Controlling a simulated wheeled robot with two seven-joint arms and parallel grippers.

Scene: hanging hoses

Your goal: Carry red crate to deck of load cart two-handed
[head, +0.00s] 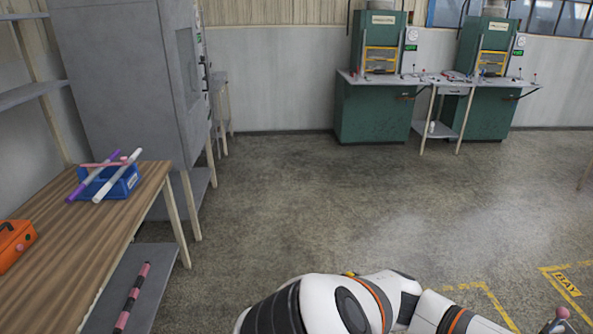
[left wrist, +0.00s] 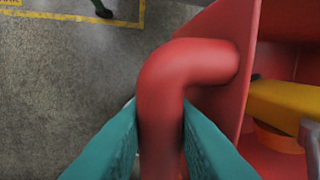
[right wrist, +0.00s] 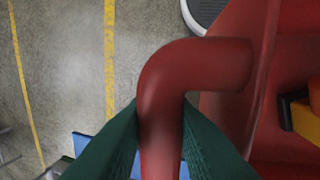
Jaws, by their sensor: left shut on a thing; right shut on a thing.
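The red crate (left wrist: 225,27) fills the right side of the left wrist view, and another part of it (right wrist: 235,20) fills the right of the right wrist view. My left gripper (left wrist: 160,112) is shut on a bent red tube handle of the crate. My right gripper (right wrist: 160,112) is shut on a similar red handle. A yellow thing (left wrist: 288,102) and an orange thing lie inside the crate. The head view shows neither the crate nor my gripper fingers. I cannot make out the load cart for certain.
A wooden bench (head: 78,235) with a blue bin (head: 118,184) and an orange box (head: 14,243) stands at left, by a grey cabinet (head: 130,75). Green machines (head: 372,110) stand along the back wall. The middle floor is open. Yellow floor lines (head: 548,270) mark a bay.

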